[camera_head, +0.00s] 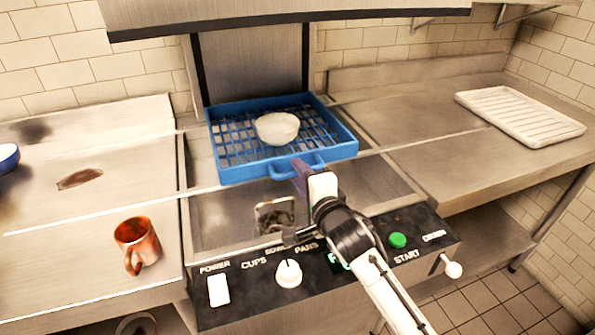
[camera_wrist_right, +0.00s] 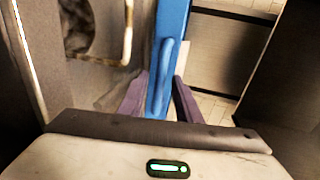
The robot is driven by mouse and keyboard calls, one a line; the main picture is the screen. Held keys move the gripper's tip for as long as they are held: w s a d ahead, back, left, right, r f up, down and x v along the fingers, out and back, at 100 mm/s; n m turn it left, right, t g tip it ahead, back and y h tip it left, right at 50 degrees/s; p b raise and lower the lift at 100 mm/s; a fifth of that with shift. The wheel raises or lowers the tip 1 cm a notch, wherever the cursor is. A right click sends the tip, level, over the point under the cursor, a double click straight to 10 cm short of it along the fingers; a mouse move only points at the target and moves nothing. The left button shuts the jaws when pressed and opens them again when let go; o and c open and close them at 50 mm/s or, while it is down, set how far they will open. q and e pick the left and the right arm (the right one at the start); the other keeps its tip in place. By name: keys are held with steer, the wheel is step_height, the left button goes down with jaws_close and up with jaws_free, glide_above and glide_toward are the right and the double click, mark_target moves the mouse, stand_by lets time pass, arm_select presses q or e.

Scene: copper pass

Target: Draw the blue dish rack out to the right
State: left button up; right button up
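The blue dish rack (camera_head: 232,171) sits level inside the dishwasher bay under the raised hood, with a blue loop handle on its front edge. A white bowl (camera_head: 277,128) stands in it. My right gripper (camera_head: 303,178) is at that handle. The exact contact is hard to see. My left gripper is not in view.
An empty white ribbed tray (camera_head: 520,115) lies on the right counter, whose near part is clear. A copper mug (camera_head: 137,243) stands on the left counter. The control panel (camera_head: 330,265) runs along the front. Thin rails (camera_head: 420,142) lead across to the right counter.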

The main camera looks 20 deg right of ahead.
steer(key=shift+x, duration=0.8)
steer(key=shift+w, duration=0.2)
jaws_close()
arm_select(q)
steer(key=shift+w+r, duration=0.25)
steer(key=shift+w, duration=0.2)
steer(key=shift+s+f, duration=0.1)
arm_select(e)
steer(key=shift+f, duration=0.1)
